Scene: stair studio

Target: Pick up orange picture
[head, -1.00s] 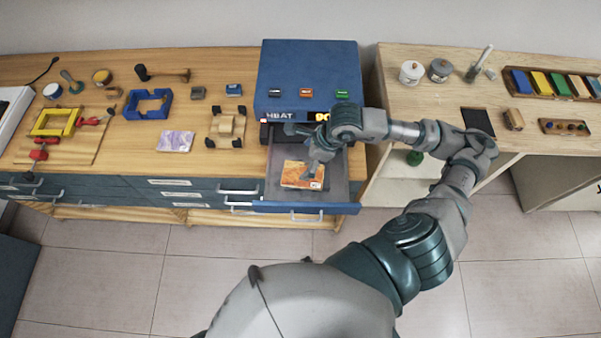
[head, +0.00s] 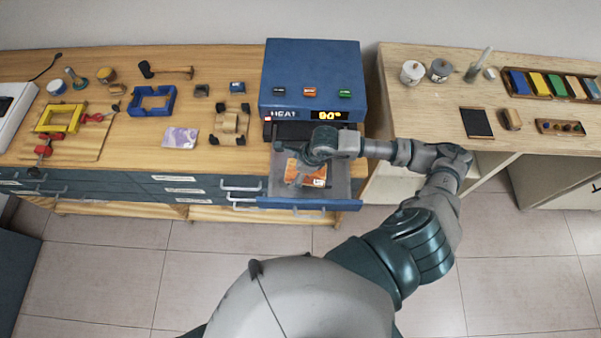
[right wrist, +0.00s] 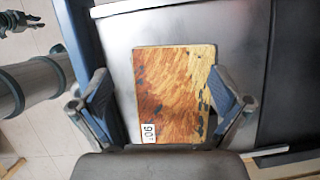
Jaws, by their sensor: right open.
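The orange picture (head: 313,181) is a flat, mottled orange card lying in the open drawer tray (head: 338,187) below the blue heater box. In the right wrist view the orange picture (right wrist: 172,90) lies flat on the grey tray floor (right wrist: 235,40), with a white label reading "90" or similar at one corner. My right gripper (head: 296,178) is over the picture and partly hides it. In the right wrist view my right gripper (right wrist: 165,110) is open, with one finger at each side of the picture. Whether the fingers touch it I cannot tell. My left gripper is not in view.
The blue heater box (head: 315,70) with its lit display stands right behind the tray. A purple picture (head: 180,138) and a wooden press (head: 229,124) lie on the bench to the left. A second bench (head: 430,110) stands to the right. Floor in front is clear.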

